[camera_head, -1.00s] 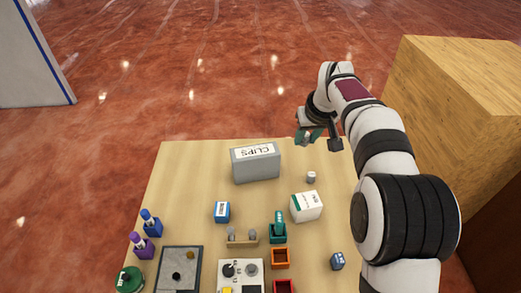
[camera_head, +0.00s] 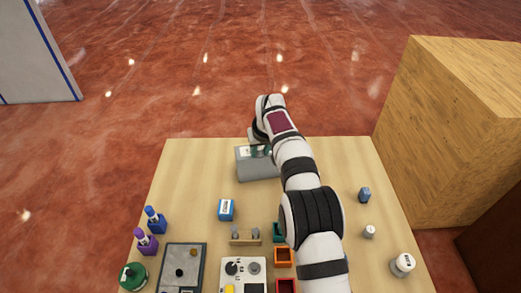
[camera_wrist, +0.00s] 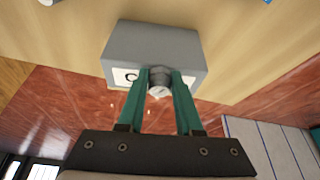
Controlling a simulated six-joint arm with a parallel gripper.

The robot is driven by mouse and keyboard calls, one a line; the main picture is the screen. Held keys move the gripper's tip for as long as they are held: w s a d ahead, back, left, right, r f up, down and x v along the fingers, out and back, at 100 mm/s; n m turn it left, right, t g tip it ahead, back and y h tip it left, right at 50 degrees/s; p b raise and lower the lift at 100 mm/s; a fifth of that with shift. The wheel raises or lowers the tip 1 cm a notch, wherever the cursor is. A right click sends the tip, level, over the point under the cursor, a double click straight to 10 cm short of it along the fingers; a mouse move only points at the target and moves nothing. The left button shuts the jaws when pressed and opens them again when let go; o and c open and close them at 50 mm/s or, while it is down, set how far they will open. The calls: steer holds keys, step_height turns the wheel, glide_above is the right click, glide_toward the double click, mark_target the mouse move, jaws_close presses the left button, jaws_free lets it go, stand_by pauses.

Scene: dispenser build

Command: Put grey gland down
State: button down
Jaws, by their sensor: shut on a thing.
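My gripper (camera_wrist: 160,90) has teal fingers shut on the grey gland (camera_wrist: 159,82), a small grey round piece held between the fingertips in the wrist view. The grey CLIPS box (camera_wrist: 150,42) is beyond the fingertips there and its label is partly covered by them. In the head view my gripper (camera_head: 260,151) is at the top of the CLIPS box (camera_head: 257,169), near the far edge of the table. The gland cannot be made out in the head view. Whether the gland touches the box cannot be told.
A blue box (camera_head: 226,210), a wooden holder with two grey pieces (camera_head: 244,240) and an orange bin (camera_head: 283,257) are nearer. A small grey cylinder (camera_head: 369,231) and a white cylinder (camera_head: 403,264) stand right. The table's far left is clear.

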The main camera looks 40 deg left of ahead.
steer(key=c, duration=0.6)
jaws_free()
steer(key=shift+f, duration=0.1)
